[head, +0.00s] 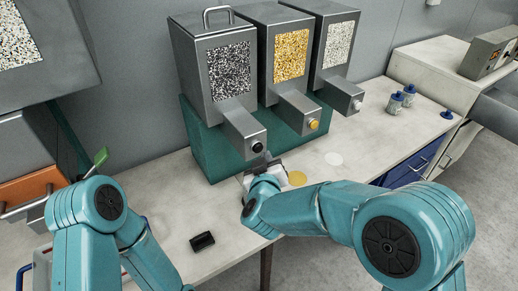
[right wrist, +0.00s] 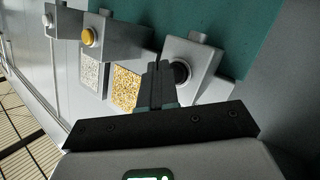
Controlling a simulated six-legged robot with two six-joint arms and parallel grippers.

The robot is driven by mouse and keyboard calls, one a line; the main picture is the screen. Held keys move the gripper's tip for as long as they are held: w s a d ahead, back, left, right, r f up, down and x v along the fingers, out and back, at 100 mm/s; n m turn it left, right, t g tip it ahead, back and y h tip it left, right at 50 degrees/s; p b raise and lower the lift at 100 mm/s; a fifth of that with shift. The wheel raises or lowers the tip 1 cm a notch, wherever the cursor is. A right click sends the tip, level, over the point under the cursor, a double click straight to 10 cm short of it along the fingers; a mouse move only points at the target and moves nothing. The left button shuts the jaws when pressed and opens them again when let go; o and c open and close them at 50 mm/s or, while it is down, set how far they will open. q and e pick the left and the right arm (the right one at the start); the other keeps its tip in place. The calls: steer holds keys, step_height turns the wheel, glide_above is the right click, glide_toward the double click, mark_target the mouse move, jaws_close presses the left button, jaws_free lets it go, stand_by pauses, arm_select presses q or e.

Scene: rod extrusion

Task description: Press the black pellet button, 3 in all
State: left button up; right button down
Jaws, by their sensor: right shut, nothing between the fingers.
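The black pellet button (head: 257,147) is a round black knob on the front of the grey spout below the hopper with the black-and-white speckled window (head: 230,70). My right gripper (head: 262,163) is just below and in front of this button, its fingers partly hidden by my own wrist. In the right wrist view the shut, empty fingers (right wrist: 155,75) overlap the left side of the black button (right wrist: 181,73). I cannot tell whether they touch it.
To the right stand hoppers with a yellow button (head: 313,124) and a white button (head: 357,106). A yellow disc (head: 297,178) and a white disc (head: 333,159) lie on the worktop below. A small black box (head: 202,241) lies near the front edge.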

steer(key=shift+w+a, duration=0.1)
stand_by(0.7)
steer(key=shift+w+a, duration=0.15)
steer(key=shift+w, duration=0.1)
steer(key=shift+w+a+p, duration=0.3)
steer(key=shift+w+p, duration=0.05)
steer(key=shift+w, duration=0.05)
stand_by(1.1)
steer(key=shift+s+d, duration=0.6)
steer(key=shift+s, duration=0.15)
